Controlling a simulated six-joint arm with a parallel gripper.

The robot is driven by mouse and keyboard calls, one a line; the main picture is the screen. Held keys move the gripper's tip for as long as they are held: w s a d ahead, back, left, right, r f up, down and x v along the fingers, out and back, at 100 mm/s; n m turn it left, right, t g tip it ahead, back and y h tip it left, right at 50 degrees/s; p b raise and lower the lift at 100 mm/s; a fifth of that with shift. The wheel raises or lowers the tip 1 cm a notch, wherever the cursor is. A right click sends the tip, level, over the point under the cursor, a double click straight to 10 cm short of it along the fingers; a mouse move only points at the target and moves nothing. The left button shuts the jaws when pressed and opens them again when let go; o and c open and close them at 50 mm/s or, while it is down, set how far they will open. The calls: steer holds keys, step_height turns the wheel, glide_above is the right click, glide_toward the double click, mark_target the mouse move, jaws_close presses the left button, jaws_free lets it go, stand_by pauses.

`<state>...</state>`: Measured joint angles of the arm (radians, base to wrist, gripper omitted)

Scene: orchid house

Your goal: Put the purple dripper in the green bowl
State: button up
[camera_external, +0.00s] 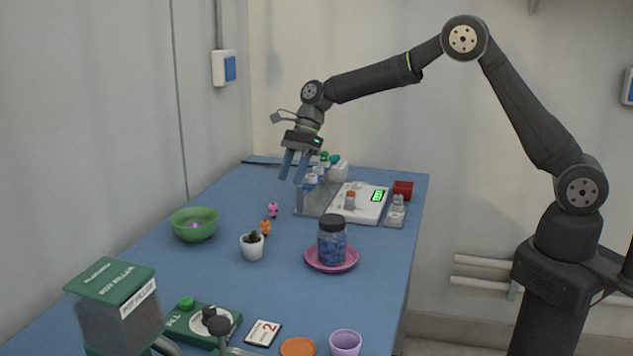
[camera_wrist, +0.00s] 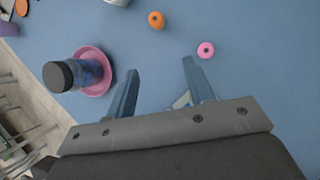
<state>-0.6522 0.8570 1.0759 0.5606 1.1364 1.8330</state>
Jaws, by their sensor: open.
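The green bowl (camera_external: 181,227) stands on the left of the blue table in the external view. A small purple piece (camera_external: 194,225) lies inside it, apparently the purple dripper; its shape is too small to make out. The bowl is not seen in the wrist view. My gripper (camera_external: 293,168) is open and empty, fingers down, above the table's far part, behind and right of the bowl and clear of it. In the wrist view the two fingers (camera_wrist: 161,70) stand apart with only table between their tips.
A pink piece (camera_external: 272,210) and an orange piece (camera_external: 268,227) lie right of the bowl. Nearby are a white plant pot (camera_external: 252,247) and a lidded jar (camera_external: 332,243) on a pink saucer (camera_external: 320,265). A scale (camera_external: 366,208) and racked bottles stand beyond; a purple cup (camera_external: 345,344) is in front.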

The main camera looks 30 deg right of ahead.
steer(key=s+d+n+t+h, duration=0.1)
steer(key=s+d+h, duration=0.2)
steer(key=d, duration=0.8)
steer(key=s+d+n+t+h, duration=0.2)
steer(key=s+d, duration=0.3)
steer(key=d, duration=0.6)
steer(key=s+d+n+t+h, duration=0.2)
steer(key=s+d+h, duration=0.2)
steer(key=d, duration=0.7)
steer(key=shift+r, duration=0.25)
steer(key=w+a+m+g+y, duration=0.1)
steer(key=w+a, duration=0.2)
steer(key=a, duration=0.4)
steer(key=w+a+m+g+y, duration=0.1)
steer(key=w+a, duration=0.2)
steer(key=a, duration=0.4)
steer(key=shift+w+g+y, duration=0.2)
steer(key=shift+g+y, duration=0.1)
steer(key=shift+g, duration=0.1)
